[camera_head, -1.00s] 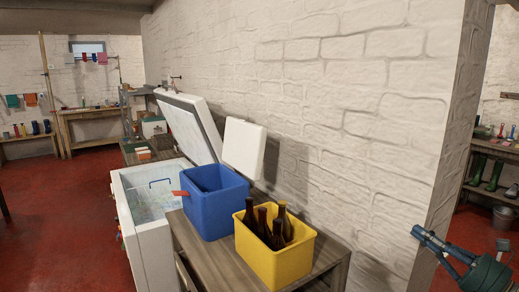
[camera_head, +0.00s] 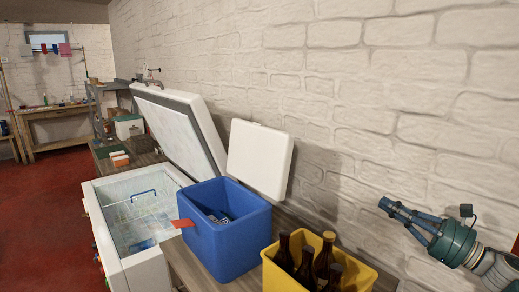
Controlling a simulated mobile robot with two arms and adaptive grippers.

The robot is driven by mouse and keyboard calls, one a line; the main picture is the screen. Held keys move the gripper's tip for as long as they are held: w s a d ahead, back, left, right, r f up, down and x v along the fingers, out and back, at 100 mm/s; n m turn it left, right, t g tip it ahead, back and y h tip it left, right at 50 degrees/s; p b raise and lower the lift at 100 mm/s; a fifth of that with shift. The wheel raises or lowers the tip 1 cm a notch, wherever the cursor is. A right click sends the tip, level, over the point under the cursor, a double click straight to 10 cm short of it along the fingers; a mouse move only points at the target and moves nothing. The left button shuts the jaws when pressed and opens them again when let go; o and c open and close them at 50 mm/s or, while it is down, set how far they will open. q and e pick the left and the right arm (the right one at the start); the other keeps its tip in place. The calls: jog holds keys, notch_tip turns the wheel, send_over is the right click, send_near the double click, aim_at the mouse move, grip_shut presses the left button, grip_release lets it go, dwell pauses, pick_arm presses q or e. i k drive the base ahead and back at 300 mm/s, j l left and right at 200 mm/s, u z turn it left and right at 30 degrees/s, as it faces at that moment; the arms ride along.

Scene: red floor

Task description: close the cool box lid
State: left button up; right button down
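The blue cool box (camera_head: 228,247) stands on a wooden counter beside the chest freezer. Its white lid (camera_head: 260,158) is swung up and open, leaning back toward the wall. Some small light and dark items show inside the box, too small to name. A red-orange tab (camera_head: 183,223) sticks out at the box's left side. My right gripper (camera_head: 388,207) is at the right, in front of the white wall, well apart from the lid. Its fingers look close together, but the angle does not show whether they are shut. My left gripper is out of view.
A yellow crate (camera_head: 350,275) with several dark bottles stands right of the cool box. The white chest freezer (camera_head: 148,272) at left has its large lid (camera_head: 180,128) raised. The brick wall bounds the right side. Red floor (camera_head: 45,215) is clear at left.

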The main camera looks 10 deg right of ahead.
aim_at(260, 156)
jog(key=i+j, duration=0.75)
jog(key=i, duration=0.1)
